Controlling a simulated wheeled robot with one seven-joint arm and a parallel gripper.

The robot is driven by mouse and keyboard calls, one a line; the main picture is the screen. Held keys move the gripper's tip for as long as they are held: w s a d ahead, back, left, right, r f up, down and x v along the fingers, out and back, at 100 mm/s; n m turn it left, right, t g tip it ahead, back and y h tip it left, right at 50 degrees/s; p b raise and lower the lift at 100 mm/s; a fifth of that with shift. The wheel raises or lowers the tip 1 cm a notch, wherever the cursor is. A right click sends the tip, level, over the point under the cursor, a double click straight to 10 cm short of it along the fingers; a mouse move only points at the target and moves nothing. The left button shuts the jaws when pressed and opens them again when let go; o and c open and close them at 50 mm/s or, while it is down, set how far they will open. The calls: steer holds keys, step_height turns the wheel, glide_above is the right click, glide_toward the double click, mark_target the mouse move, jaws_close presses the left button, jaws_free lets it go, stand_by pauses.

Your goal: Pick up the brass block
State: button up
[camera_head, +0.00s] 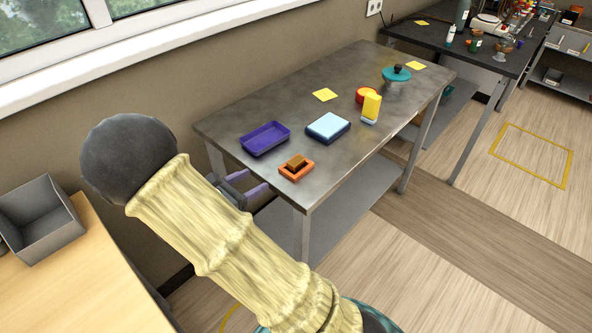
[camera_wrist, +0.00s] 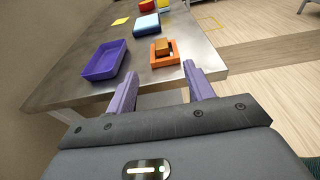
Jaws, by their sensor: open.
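The brass block (camera_head: 296,161) is a small brown-gold block sitting inside a small orange tray (camera_head: 297,175), near the front left corner of the grey metal table. In the wrist view the block (camera_wrist: 162,47) and the orange tray (camera_wrist: 166,62) lie ahead of my fingers. My gripper (camera_head: 257,179) has two purple fingers and is just off the table's near left edge, left of the tray. In the wrist view my gripper (camera_wrist: 160,69) is open and empty, with its fingers apart and not touching the block.
A purple tray (camera_head: 265,139) and a light-blue-topped box (camera_head: 328,127) stand close to the orange tray. Further back are a yellow bottle-like item (camera_head: 371,107), a red round item (camera_head: 365,95) and a teal lid (camera_head: 396,73). A grey bin (camera_head: 40,220) is at left.

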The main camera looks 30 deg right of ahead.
glide_toward(297, 159)
steer(key=x, duration=0.3)
steer(key=shift+d+r+p, duration=0.25)
steer(key=shift+d+p, duration=0.1)
steer(key=shift+d, duration=0.05)
steer(key=shift+w+d+f, duration=0.1)
steer(key=shift+d, duration=0.2)
steer(key=shift+f+p+x, duration=0.2)
steer(key=shift+x, duration=1.1)
steer(key=shift+f+p+x, duration=0.15)
steer(key=shift+f+x, duration=0.1)
steer(key=shift+x, duration=1)
jaws_close()
steer(key=shift+r, duration=0.15)
